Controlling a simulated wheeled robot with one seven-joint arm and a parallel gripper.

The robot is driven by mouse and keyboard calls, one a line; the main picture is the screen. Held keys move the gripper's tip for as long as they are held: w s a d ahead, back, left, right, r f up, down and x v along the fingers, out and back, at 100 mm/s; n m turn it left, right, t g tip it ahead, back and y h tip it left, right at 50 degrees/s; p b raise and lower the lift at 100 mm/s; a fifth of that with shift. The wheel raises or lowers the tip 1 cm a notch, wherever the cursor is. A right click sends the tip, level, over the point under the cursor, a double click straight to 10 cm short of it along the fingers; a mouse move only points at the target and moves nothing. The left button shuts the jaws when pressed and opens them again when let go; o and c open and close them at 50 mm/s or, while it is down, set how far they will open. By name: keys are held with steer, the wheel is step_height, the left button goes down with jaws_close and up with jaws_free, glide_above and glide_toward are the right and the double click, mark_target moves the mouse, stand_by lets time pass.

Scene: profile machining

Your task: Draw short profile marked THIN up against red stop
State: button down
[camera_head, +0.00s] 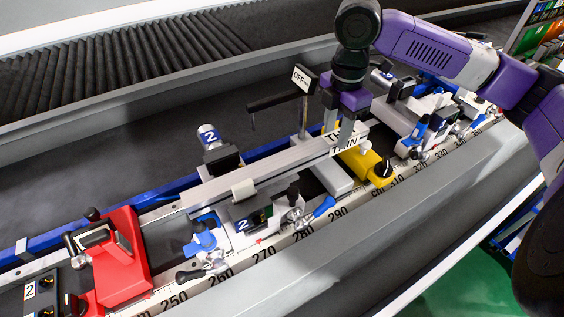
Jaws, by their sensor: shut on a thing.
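The short profile marked THIN (290,162) is a long light-grey bar lying along the machine bed, with a white THIN label near its right end. My gripper (346,130) points down over that right end and is shut on the profile beside the label. The red stop (123,258) is the red block at the lower left. The profile's left end lies apart from the red stop, with a visible gap along the rail between them. The fingertips are partly hidden by the profile and label.
A clamp unit marked 2 (243,222) with blue levers stands along the profile. An OFF sign (303,79) on a post stands behind. A numbered scale (263,254) runs along the front edge.

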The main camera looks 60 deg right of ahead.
mark_target(297, 160)
steer(key=shift+s+a, duration=0.4)
steer(key=shift+s, duration=0.45)
steer(key=shift+w+a+p, duration=0.5)
steer(key=shift+w+a, duration=0.35)
steer(key=shift+a, duration=0.95)
steer(key=shift+w+a+p, duration=0.5)
steer(key=shift+w+a, duration=0.35)
steer(key=shift+a, duration=0.9)
steer(key=shift+w+a+p, duration=0.5)
steer(key=shift+w+a, duration=0.35)
steer(key=shift+a, duration=0.95)
stand_by(0.5)
steer(key=c, duration=0.9)
jaws_free()
steer(key=shift+o, duration=0.2)
steer(key=shift+r+b, duration=0.3)
steer(key=shift+r, duration=3.6)
